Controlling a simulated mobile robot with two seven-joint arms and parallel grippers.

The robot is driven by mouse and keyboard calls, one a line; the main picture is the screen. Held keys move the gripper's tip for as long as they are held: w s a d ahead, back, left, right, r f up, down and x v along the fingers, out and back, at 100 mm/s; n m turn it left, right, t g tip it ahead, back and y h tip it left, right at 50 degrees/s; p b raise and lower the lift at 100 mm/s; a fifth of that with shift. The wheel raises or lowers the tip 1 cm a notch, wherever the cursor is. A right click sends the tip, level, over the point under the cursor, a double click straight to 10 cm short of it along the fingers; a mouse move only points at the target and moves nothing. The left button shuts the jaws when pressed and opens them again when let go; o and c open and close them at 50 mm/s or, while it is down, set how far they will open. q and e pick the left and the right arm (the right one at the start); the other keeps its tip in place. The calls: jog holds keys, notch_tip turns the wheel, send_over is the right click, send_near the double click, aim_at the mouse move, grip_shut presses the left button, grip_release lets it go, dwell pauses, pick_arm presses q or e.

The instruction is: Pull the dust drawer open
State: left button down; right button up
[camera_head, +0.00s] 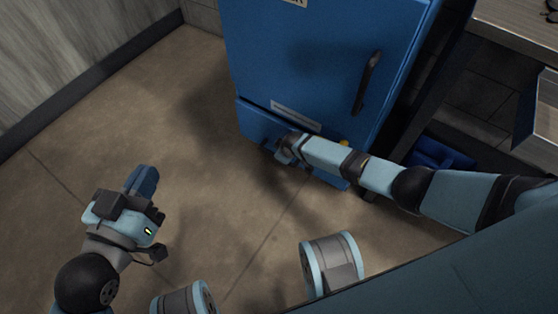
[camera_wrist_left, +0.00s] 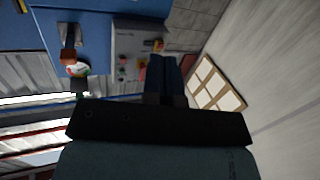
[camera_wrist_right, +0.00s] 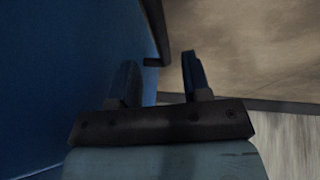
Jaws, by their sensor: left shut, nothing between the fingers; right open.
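The dust drawer (camera_head: 262,127) is the low blue front under the door of a blue cabinet (camera_head: 300,55). I see no clear gap around it, but my right arm hides part of it. My right gripper (camera_head: 285,150) is at the drawer front, its fingers mostly hidden by its own wrist. In the right wrist view its two fingers (camera_wrist_right: 160,82) are apart, and a blue panel with a dark edge (camera_wrist_right: 154,35) reaches down between their lines; I cannot tell whether they touch it. My left gripper (camera_head: 142,180) is shut and empty over the floor, away from the cabinet.
The cabinet door has a black handle (camera_head: 366,82). A grey workbench (camera_head: 520,25) stands at the right, with a blue bin (camera_head: 440,152) beneath it. The floor (camera_head: 150,120) left of the cabinet is clear. The left wrist view shows a panel with buttons (camera_wrist_left: 135,60).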

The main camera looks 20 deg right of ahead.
jog(key=b+x, duration=0.2)
jog(key=x, duration=0.2)
jog(key=shift+w+f+b, duration=0.15)
jog(key=shift+f+b, duration=0.2)
jog(key=shift+f, duration=0.05)
pick_arm(q)
jog(key=shift+w+a+r+m+t+h+b, duration=0.15)
jog(key=shift+w+a+m+t+h, duration=0.15)
jog(key=shift+w+m, duration=0.35)
jog(key=shift+w+a+r+m+t+h+b, duration=0.2)
jog(key=shift+w+a+m+t, duration=0.2)
jog(key=shift+m, duration=0.45)
pick_arm(e)
jog(key=shift+w+a+f, duration=0.1)
jog(key=shift+w+f, duration=0.2)
jog(key=shift+f, duration=0.1)
grip_shut()
